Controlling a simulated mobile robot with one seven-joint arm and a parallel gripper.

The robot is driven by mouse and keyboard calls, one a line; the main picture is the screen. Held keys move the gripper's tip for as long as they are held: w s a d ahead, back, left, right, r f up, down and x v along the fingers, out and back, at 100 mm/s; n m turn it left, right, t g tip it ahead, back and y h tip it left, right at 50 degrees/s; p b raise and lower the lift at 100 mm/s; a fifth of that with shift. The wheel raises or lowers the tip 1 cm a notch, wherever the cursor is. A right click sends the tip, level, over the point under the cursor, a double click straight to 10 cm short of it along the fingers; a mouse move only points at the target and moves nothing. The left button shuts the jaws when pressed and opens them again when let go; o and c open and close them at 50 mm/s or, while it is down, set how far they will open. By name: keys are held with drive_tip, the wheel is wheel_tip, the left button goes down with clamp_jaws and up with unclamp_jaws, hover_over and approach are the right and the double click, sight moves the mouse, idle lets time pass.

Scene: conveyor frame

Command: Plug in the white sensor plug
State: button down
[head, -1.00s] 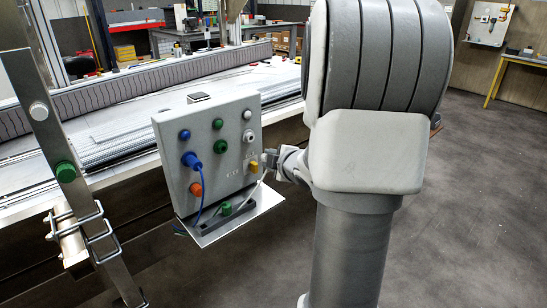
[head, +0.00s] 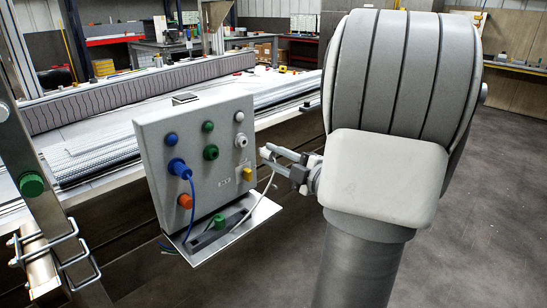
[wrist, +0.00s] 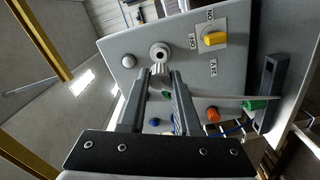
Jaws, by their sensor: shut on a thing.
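The grey control panel (head: 150,150) carries the white socket (head: 240,142), below a white lamp (head: 239,117). My gripper (head: 267,153) is shut on the white sensor plug, just right of the panel and about level with the white socket. The plug itself is small and mostly hidden by the fingers. Its white cable (head: 268,186) hangs down toward the shelf. In the wrist view, my gripper (wrist: 162,74) has its fingertips just below the white socket (wrist: 159,52). The white cable (wrist: 225,97) runs off to the right. A gap to the socket seems to remain.
A blue plug (head: 177,167) sits in the panel with its blue cable hanging. A green plug (head: 219,221) stands in a dark holder on the shelf (head: 258,215). A yellow switch (head: 247,174) is below the white socket. A metal post (head: 40,170) stands left.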

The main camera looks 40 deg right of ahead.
sight(260, 150)
drive_tip(key=shift+f, duration=0.1)
drive_tip(key=shift+f+n+b, duration=0.1)
drive_tip(key=shift+n+b, duration=0.2)
drive_tip(key=shift+b, duration=0.3)
drive_tip(key=shift+w+a, duration=0.1)
drive_tip(key=shift+w, duration=0.15)
drive_tip(key=shift+w+a+r+b, duration=0.15)
drive_tip(key=shift+w+b, duration=0.3)
drive_tip(key=shift+w, duration=1.55)
drive_tip(key=shift+w+b, duration=0.45)
drive_tip(key=shift+b, duration=0.1)
drive_tip(key=shift+w, duration=0.75)
drive_tip(key=c, duration=0.5)
unclamp_jaws()
drive_tip(key=shift+c, duration=0.2)
